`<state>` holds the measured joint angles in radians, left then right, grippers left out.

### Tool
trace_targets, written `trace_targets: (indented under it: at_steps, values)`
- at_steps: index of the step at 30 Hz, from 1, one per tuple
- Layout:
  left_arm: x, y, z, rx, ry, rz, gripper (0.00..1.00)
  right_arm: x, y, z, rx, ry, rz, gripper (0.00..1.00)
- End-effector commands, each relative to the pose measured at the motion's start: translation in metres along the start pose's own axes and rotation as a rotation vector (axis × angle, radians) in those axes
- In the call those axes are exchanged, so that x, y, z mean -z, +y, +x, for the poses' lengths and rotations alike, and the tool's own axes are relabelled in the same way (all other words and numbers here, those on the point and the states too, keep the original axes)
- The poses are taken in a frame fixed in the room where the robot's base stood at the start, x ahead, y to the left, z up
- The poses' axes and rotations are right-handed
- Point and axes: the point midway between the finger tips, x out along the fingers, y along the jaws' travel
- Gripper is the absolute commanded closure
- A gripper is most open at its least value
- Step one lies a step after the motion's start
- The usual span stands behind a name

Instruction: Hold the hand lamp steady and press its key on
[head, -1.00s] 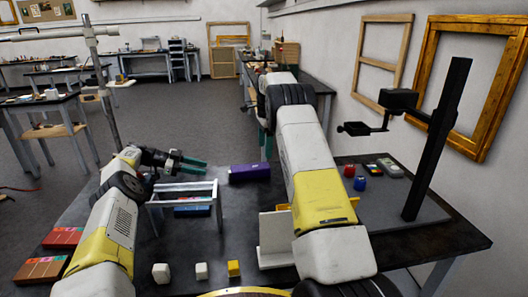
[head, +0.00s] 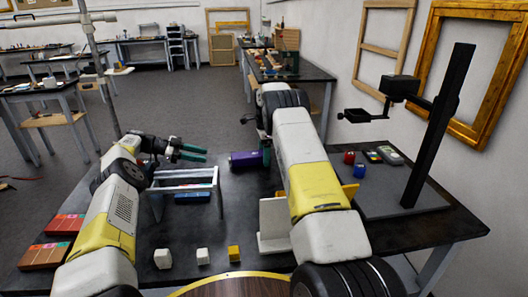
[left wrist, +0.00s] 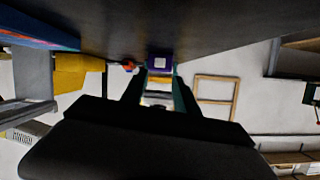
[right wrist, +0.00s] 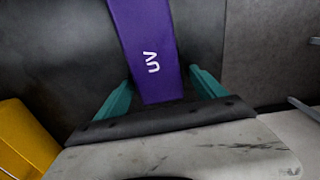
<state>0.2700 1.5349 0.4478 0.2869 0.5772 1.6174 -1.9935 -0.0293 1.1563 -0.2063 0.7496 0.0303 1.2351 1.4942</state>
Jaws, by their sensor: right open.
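The hand lamp is a purple block (head: 243,159) lying on the dark table beyond the white rack. In the right wrist view the lamp (right wrist: 148,45) bears white "UV" lettering. My right gripper (head: 267,156) is open at the lamp's right end, with a teal finger on each side of the lamp in its wrist view and gaps visible. My left gripper (head: 204,154) is open and empty, left of the lamp and above the rack. In the left wrist view the lamp's end (left wrist: 160,68), with a small pale patch, shows ahead between the fingertips. I cannot make out the key.
A white rack (head: 185,174) stands below my left gripper, with a blue box (head: 192,197) by it. Two whitish cubes and a yellow cube (head: 234,253) sit near the front. A black stand (head: 440,125) rises at the right, near red and blue blocks.

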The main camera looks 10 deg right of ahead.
Motion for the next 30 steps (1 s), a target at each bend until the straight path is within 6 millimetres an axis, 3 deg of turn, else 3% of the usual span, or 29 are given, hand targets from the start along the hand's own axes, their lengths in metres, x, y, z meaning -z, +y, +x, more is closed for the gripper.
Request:
trace_targets:
  at_steps: [5, 17, 23, 30]
  values:
    - [0.0, 0.0, 0.0, 0.0, 0.0, 0.0, 0.64, -0.0001, 0.0, -0.0002, 0.0, 0.0, 0.0, 0.22]
    - [0.0, 0.0, 0.0, 0.0, 0.0, 0.0, 0.64, -0.0002, -0.0002, -0.0006, 0.001, 0.0, 0.0, 1.0]
    - [0.0, 0.0, 0.0, 0.0, 0.0, 0.0, 1.0, -0.0002, -0.0003, -0.0007, 0.001, 0.0, 0.0, 1.0]
    - [0.0, 0.0, 0.0, 0.0, 0.0, 0.0, 1.0, -0.0002, -0.0003, -0.0009, 0.001, 0.0, 0.0, 1.0]
